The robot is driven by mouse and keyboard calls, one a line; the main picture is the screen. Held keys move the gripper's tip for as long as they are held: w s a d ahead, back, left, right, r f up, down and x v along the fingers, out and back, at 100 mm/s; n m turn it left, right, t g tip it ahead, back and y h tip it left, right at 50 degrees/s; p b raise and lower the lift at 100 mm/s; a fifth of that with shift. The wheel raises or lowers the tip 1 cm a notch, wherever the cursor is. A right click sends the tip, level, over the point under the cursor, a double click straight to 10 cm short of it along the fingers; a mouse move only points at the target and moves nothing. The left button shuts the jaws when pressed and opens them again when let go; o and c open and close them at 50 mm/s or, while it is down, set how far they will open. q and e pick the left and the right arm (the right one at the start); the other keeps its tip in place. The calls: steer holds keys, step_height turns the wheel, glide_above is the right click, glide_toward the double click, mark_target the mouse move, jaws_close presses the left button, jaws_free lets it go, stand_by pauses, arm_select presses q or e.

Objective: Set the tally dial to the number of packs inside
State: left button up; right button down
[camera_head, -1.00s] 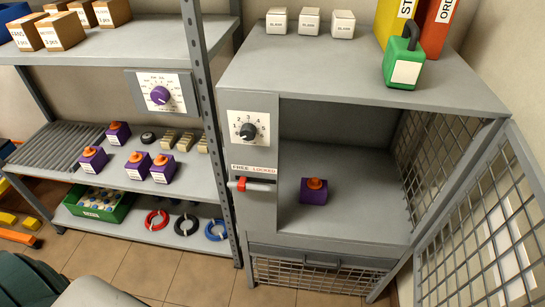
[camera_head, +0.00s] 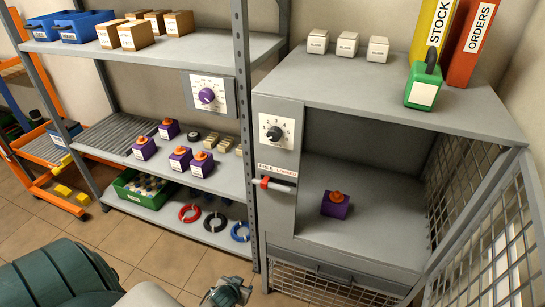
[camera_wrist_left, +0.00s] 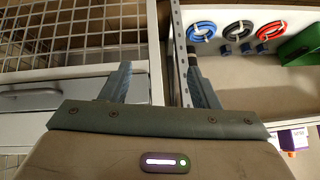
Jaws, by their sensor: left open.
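The tally dial (camera_head: 274,133) is a black knob on a white numbered plate on the left front panel of the grey cabinet. Its exact setting is too small to read. The mesh door (camera_head: 490,240) stands open at the right. One purple pack (camera_head: 336,203) with an orange top sits inside on the cabinet floor. My left gripper (camera_wrist_left: 160,85) is open and empty in the left wrist view, with the cabinet's lower part and shelf post beyond its fingers. Part of my left arm shows at the bottom of the head view. My right gripper is not in view.
A red-tipped lever (camera_head: 277,184) sits below the dial, under a FREE/LOCKED label. The shelf rack at the left has a purple dial (camera_head: 207,96), several purple packs (camera_head: 180,157), cable coils (camera_head: 214,222) and a green crate (camera_head: 126,187).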

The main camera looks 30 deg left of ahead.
arm_select(q)
steer(key=w+r+t, duration=0.1)
steer(key=w+r, duration=0.3)
steer(key=r, duration=0.3)
steer(key=w+r+t, duration=0.2)
steer(key=w+r, duration=0.2)
steer(key=r, duration=0.3)
steer(key=n+t+y+p, duration=0.1)
steer(key=n+t+y, duration=0.1)
steer(key=n+t, duration=0.35)
glide_toward(273, 136)
steer(key=shift+m+t, duration=0.65)
steer(key=shift+m, duration=0.2)
steer(key=p+x, duration=0.1)
steer(key=x, duration=0.4)
steer(key=p+x, duration=0.1)
steer(key=x, duration=0.2)
steer(key=shift+s+a+f+p, duration=0.1)
steer(key=shift+a+f+p, duration=0.1)
steer(key=shift+f+p, duration=0.2)
steer(key=shift+w+f, duration=0.1)
steer(key=shift+w, duration=0.2)
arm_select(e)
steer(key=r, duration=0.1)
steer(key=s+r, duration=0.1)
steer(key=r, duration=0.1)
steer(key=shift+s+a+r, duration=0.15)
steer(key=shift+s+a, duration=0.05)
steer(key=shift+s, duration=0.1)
